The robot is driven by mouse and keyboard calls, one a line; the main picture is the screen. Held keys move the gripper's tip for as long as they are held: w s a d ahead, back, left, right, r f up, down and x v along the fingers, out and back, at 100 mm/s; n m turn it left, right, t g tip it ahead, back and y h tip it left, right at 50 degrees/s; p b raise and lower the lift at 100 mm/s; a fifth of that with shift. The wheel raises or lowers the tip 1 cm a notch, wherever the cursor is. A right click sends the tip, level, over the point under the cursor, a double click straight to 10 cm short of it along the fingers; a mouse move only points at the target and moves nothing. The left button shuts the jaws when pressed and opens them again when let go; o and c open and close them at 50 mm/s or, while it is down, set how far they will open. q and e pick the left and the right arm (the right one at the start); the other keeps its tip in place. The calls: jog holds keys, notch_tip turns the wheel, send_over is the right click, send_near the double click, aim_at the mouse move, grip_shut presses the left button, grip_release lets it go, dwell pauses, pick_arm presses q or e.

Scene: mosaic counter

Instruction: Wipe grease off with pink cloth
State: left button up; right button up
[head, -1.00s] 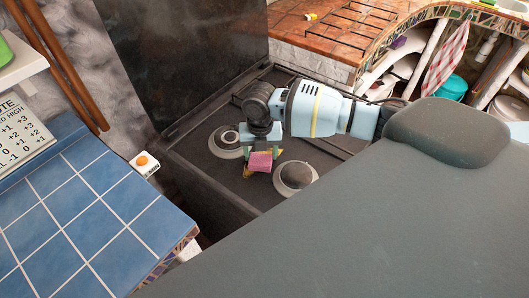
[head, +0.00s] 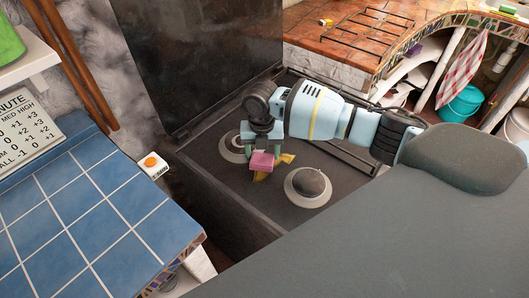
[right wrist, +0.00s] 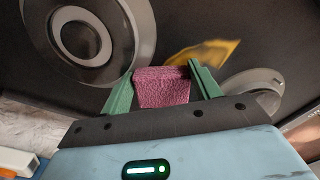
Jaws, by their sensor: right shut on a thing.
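My right gripper (head: 262,158) reaches in from the right over the dark stove top (head: 335,215). It is shut on the pink cloth (head: 262,162), a small folded block. In the right wrist view the pink cloth (right wrist: 162,86) sits between the two green fingers. A yellow grease patch (head: 287,158) shows on the stove top beside and partly behind the cloth. It also shows in the right wrist view (right wrist: 208,54), just beyond the fingers. Whether the cloth touches the surface I cannot tell. My left gripper is not in view.
One round burner (head: 234,147) lies left of the cloth and another, domed one (head: 308,187) lies right of it. A raised dark lid (head: 200,60) stands behind. A blue tiled counter (head: 90,215) with an orange-button switch (head: 153,165) is at the left.

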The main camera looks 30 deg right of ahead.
jog(key=shift+w+a+r, duration=0.1)
jog(key=shift+w+r, duration=0.1)
jog(key=shift+w, duration=0.15)
